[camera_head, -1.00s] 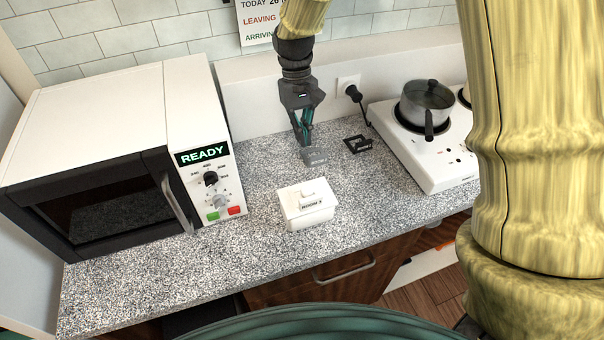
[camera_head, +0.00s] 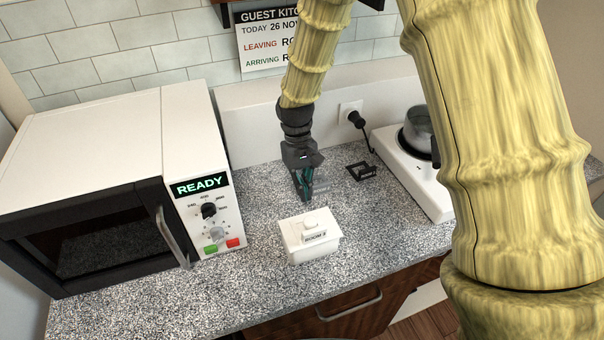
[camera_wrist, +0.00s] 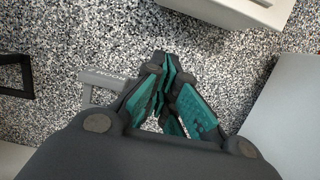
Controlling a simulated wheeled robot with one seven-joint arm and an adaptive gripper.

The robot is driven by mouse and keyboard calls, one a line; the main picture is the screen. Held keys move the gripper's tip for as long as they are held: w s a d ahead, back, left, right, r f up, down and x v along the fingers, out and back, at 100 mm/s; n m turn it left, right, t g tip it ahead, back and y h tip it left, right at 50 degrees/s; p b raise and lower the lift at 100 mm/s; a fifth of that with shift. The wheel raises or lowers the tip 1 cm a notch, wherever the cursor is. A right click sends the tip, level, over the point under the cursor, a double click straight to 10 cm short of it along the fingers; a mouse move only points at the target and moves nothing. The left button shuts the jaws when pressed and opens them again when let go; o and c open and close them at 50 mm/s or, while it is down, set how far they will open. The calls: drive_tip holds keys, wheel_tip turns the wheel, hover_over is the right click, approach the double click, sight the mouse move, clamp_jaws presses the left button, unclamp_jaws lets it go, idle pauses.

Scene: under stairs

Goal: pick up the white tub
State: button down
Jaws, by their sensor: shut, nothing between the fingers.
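The white tub (camera_head: 311,253) stands upright on the speckled counter, with a raised knob on its lid and a dark-lettered label on its front. My gripper (camera_head: 307,199) is just behind the tub in the head view, pointing down, apart from it. Its teal-padded fingers are shut and empty. In the wrist view the fingertips of my gripper (camera_wrist: 166,60) meet over the counter, and part of the tub (camera_wrist: 225,8) shows at the top edge. The rest of the tub is cut off there.
A microwave (camera_head: 95,130) stands at left and a white hotplate (camera_head: 410,178) with a pot at right. A black holder (camera_head: 361,171) lies behind. Counter in front of the tub is clear.

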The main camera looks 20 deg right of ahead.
drive_tip(key=shift+p+x, duration=0.3)
drive_tip(key=shift+x, duration=0.85)
drive_tip(key=shift+s+f+p, duration=0.2)
drive_tip(key=shift+s+p, duration=0.15)
drive_tip(key=shift+s, duration=0.05)
drive_tip(key=s+p, duration=0.1)
drive_tip(key=s, duration=0.2)
drive_tip(key=shift+s, duration=0.15)
drive_tip(key=shift+f, duration=0.15)
drive_tip(key=shift+s, duration=0.1)
